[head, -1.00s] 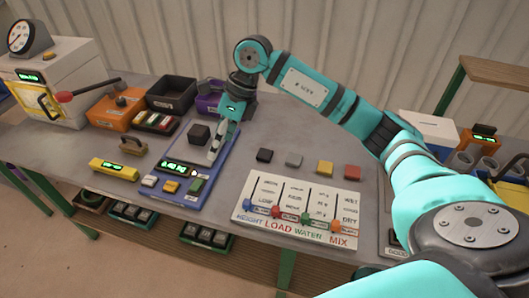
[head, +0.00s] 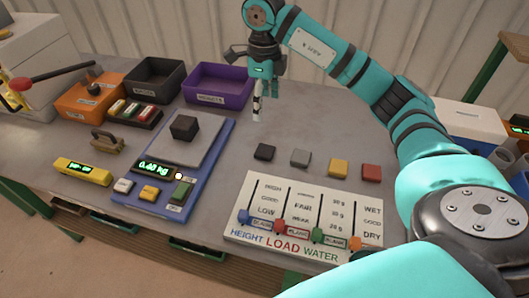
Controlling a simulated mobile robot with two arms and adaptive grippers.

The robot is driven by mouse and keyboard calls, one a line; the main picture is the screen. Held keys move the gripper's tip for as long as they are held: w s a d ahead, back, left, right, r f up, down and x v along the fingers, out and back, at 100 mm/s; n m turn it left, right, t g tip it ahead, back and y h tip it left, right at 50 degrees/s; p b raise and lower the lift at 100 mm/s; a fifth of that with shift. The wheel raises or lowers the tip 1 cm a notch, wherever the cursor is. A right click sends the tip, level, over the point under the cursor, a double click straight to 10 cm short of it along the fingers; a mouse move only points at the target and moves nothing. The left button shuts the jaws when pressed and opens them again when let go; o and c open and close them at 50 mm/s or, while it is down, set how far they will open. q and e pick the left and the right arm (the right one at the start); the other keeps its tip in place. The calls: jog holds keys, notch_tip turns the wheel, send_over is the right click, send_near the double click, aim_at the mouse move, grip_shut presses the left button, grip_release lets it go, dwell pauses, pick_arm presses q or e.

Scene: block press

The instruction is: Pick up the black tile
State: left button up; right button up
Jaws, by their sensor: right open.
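The black tile (head: 265,152) is a small dark square lying flat on the grey table, at the left end of a row of coloured tiles. My right gripper (head: 258,112) points down just behind and above the tile, apart from it. It is open, with nothing seen between its fingers; one finger partly hides the other. My left gripper is not in view.
Grey (head: 300,158), yellow (head: 338,167) and red (head: 371,172) tiles lie to the right. A slider board (head: 300,222) is in front. A blue scale (head: 150,193) bearing a dark cube (head: 184,127) stands left. Purple (head: 222,88) and black (head: 155,80) bins are behind.

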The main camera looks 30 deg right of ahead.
jog(key=p, duration=0.3)
send_over(265, 150)
notch_tip(265, 150, down, 12)
jog(key=shift+w+r, duration=0.1)
jog(key=shift+r, duration=0.15)
notch_tip(265, 150, down, 5)
jog(key=shift+r+p, duration=0.15)
jog(key=shift+p, duration=0.75)
jog(key=shift+f, duration=0.35)
jog(key=shift+r, duration=0.1)
jog(key=c, duration=1.2)
